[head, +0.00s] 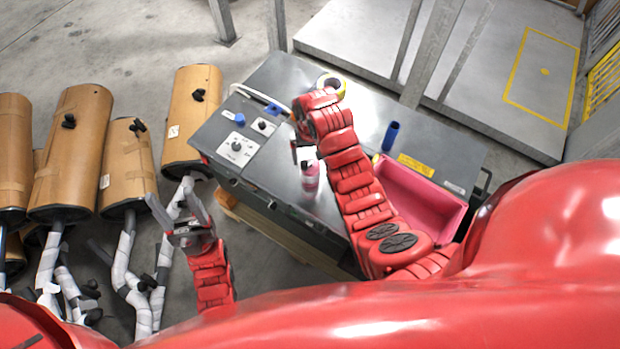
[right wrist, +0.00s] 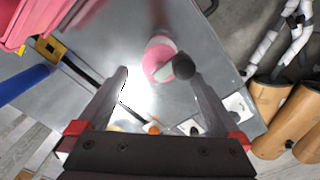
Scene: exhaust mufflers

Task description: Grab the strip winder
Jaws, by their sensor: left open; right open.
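A ring-shaped roll with yellow and white (head: 332,84) lies at the far edge of the grey metal table. It is the only thing that looks like a strip winder, but I cannot be sure. My right gripper is open above the table, its fingers mostly hidden by my arm in the head view. In the right wrist view its fingertips (right wrist: 160,75) are apart, with a pink-and-white bottle with a dark top (right wrist: 158,55) ahead between them. The bottle also shows in the head view (head: 310,180). My left gripper (head: 170,194) is open and empty, left of the table.
The grey table (head: 275,80) also holds a pink bin (head: 425,195), a blue cylinder (head: 390,135) and a control panel with a knob (head: 237,148). Several brown mufflers (head: 75,145) with wrapped pipes stand at left. Metal posts (head: 432,50) rise behind the table.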

